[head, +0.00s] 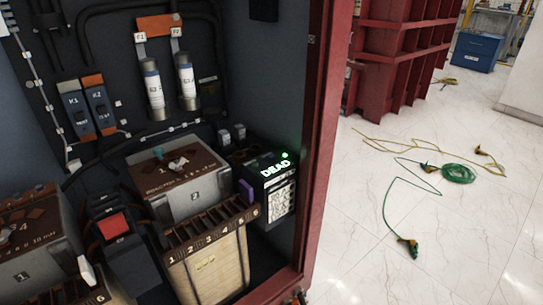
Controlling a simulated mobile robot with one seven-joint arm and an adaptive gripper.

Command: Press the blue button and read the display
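A black box (272,190) stands inside the cabinet at the lower right. Its top display (275,168) is lit and reads "DEAD" in pale green letters. A green light (285,155) glows at its back right corner. A violet-blue piece (246,192) sits at the box's left front edge; I cannot tell whether it is the blue button. No other clearly blue button shows. My gripper is not in view.
Left of the box are two grey transformer blocks, one numbered 2 (185,180), a terminal strip (210,230) and a red square switch (113,225). The red cabinet frame (325,130) borders the opening. Yellow and green cables (458,173) lie on the white floor at right.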

